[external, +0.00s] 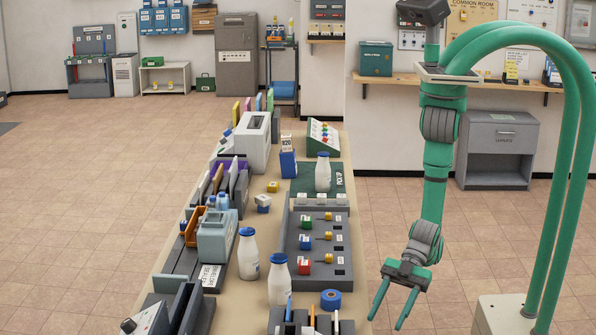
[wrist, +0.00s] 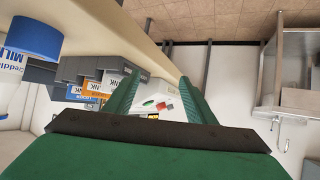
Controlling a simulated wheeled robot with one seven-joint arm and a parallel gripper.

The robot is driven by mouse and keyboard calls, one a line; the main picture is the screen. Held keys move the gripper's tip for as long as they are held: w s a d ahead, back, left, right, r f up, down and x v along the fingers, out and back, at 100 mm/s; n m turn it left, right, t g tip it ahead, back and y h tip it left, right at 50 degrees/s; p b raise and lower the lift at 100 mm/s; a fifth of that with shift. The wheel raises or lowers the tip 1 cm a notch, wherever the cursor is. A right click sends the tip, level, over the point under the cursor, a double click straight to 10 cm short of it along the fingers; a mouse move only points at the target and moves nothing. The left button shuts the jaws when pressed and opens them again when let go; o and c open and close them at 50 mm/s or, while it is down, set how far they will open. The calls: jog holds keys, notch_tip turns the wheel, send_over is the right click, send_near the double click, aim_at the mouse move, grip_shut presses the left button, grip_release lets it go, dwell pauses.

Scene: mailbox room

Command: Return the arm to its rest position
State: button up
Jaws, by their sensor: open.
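My gripper (external: 392,303) hangs on the right of the long table (external: 262,215) in the external view, out over the floor beside its edge. Its two green fingers are spread apart with nothing between them. My green arm reaches down from the upper right, with the wrist bent so the fingers point downward. In the wrist view, the fingers of my gripper (wrist: 160,95) show apart and empty, with the table's edge and several items beyond them.
Milk bottles (external: 278,280), a blue tape roll (external: 331,299) and a grey tray with coloured blocks (external: 340,243) crowd the table near my gripper. A grey cabinet (external: 497,150) stands by the back wall under a wooden shelf (external: 480,83). Tiled floor (external: 395,215) lies open between.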

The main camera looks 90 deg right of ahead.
jog(key=s+d+f+m+g+h, duration=0.1)
jog(key=s+d+f+g, duration=0.15)
jog(key=f, duration=0.55)
jog(key=s+d+f+m+g+h, duration=0.1)
jog(key=s+d+f+m+g, duration=0.2)
jog(key=f, duration=0.6)
jog(key=w+d+f+m+t+h, duration=0.1)
jog(key=d+f+h, duration=0.2)
jog(key=d+f, duration=0.5)
jog(key=w+d+f+t+h, duration=0.1)
jog(key=d+f+h, duration=0.15)
jog(key=d, duration=0.85)
jog(key=w+d+f+m+t+h, duration=0.1)
jog(key=d+f+h, duration=0.1)
jog(key=d, duration=0.8)
jog(key=w+d+f+t+h, duration=0.1)
jog(key=d+f+h, duration=0.1)
jog(key=d, duration=0.8)
jog(key=d+r+m+t, duration=0.2)
jog(key=r+t, duration=0.1)
jog(key=r, duration=0.6)
jog(key=s+d+r+m+t+y, duration=0.1)
jog(key=d+r+m+t, duration=0.1)
jog(key=r, duration=0.8)
jog(key=d+r+m+t, duration=0.2)
jog(key=d+r+t, duration=0.2)
jog(key=r, duration=0.5)
jog(key=shift+s+d+r+m+t, duration=0.15)
jog(key=shift+s+r+m+t, duration=0.2)
jog(key=shift+t, duration=0.6)
